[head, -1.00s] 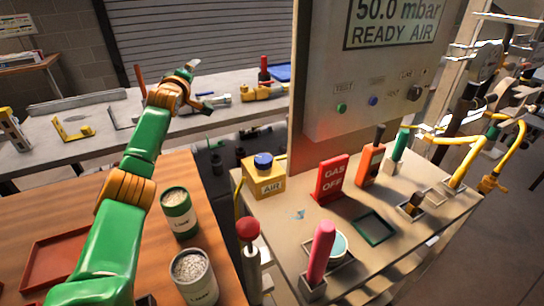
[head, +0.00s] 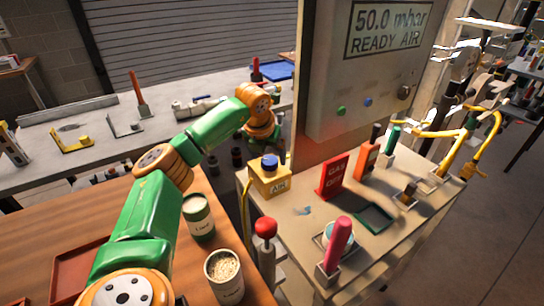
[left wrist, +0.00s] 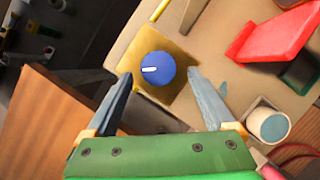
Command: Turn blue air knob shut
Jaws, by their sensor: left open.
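The blue air knob (head: 269,161) sits on top of a yellow box marked AIR (head: 268,183), at the left end of the bench. In the left wrist view the knob (left wrist: 157,69) is round, with a white mark pointing to the left of the picture. My left gripper (left wrist: 158,74) is open. In that view its two fingertips lie on either side of the knob with gaps, not touching it. In the head view my left wrist is above and a little behind the box, and the fingers are hard to make out. My right gripper is not in view.
A red gas sign (head: 333,177) stands right of the box, below a panel (head: 372,80) reading "50.0 mbar READY AIR". A red ball-topped post (head: 265,228) and a pink handle (head: 338,243) stand in front. Two cans (head: 198,217) are on the wooden table.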

